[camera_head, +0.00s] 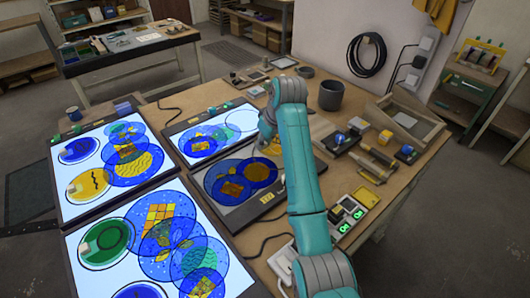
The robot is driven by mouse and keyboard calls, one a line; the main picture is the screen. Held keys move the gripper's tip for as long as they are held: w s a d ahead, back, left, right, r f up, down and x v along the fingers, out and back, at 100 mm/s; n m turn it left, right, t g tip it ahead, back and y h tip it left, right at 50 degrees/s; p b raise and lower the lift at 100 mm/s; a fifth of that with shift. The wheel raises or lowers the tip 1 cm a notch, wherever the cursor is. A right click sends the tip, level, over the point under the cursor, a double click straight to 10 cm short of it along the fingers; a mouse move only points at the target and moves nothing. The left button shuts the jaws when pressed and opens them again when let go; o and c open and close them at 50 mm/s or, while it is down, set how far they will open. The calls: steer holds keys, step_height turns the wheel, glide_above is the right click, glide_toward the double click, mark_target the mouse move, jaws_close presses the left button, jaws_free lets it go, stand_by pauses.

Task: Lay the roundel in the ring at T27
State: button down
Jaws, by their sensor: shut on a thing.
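My gripper (268,142) hangs at the end of my teal arm, mostly hidden by the arm, above the far edge of a grey, dim panel. It is shut on what looks like a roundel with amber colour, largely hidden. On this panel (246,212) lie overlapping blue roundels (214,180) with yellow patterns. A small yellow tag (267,198) sits on the panel's front edge; its writing is too small to read surely. I cannot make out an empty ring there.
Lit panels with overlapping blue, green and yellow roundels lie left (65,200) and behind (188,125). A dark pot (331,95), a wooden tray (405,118), tools and a device with green displays (350,215) stand right of my arm.

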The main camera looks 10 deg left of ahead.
mark_target(266, 149)
steer(key=shift+f, duration=2.25)
steer(key=shift+f, duration=0.1)
steer(key=c, duration=1)
jaws_free()
steer(key=v, duration=1.2)
steer(key=shift+w, duration=0.1)
